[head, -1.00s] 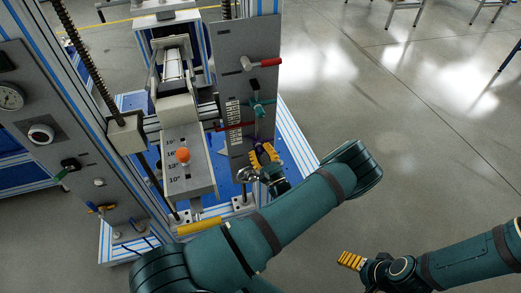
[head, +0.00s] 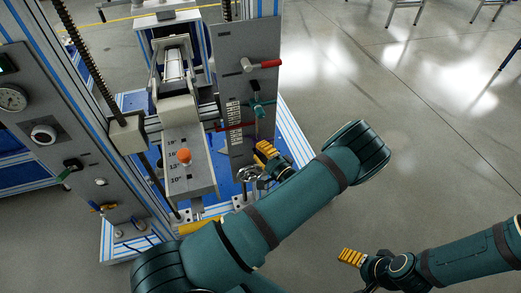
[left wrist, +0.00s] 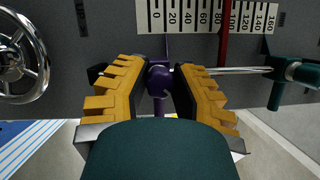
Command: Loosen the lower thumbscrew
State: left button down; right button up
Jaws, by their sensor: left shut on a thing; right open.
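The lower thumbscrew, a purple knob (left wrist: 160,80), sits between the yellow fingers of my left gripper (left wrist: 158,92) in the left wrist view. The fingers are shut on it, one on each side. In the head view my left gripper (head: 265,151) is at the lower part of the grey upright panel (head: 240,62) and mostly hides the knob. A teal thumbscrew (head: 261,107) stands higher on the panel; it also shows in the left wrist view (left wrist: 289,74). My right gripper (head: 351,257) is open and empty, low at the right over the floor.
A scale plate (left wrist: 205,16) with a red pointer (left wrist: 226,40) is on the panel. A chrome handwheel (left wrist: 22,62) is left of the gripper. An orange knob (head: 184,155) is on the metal beam. Floor at right is clear.

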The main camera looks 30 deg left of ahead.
pick_arm(q)
jog(key=n, duration=0.2)
jog(key=n+h, duration=0.1)
jog(key=n, duration=0.1)
jog(key=shift+g+h, duration=0.3)
jog(key=n+h+b, duration=0.1)
jog(key=n+b, duration=0.1)
jog(key=n, duration=0.1)
jog(key=shift+a, duration=0.1)
jog(key=shift+n+h, duration=0.3)
jog(key=c, duration=0.7)
grip_release()
jog(key=shift+c, duration=0.2)
jog(key=v, duration=1.2)
jog(key=shift+s, duration=0.2)
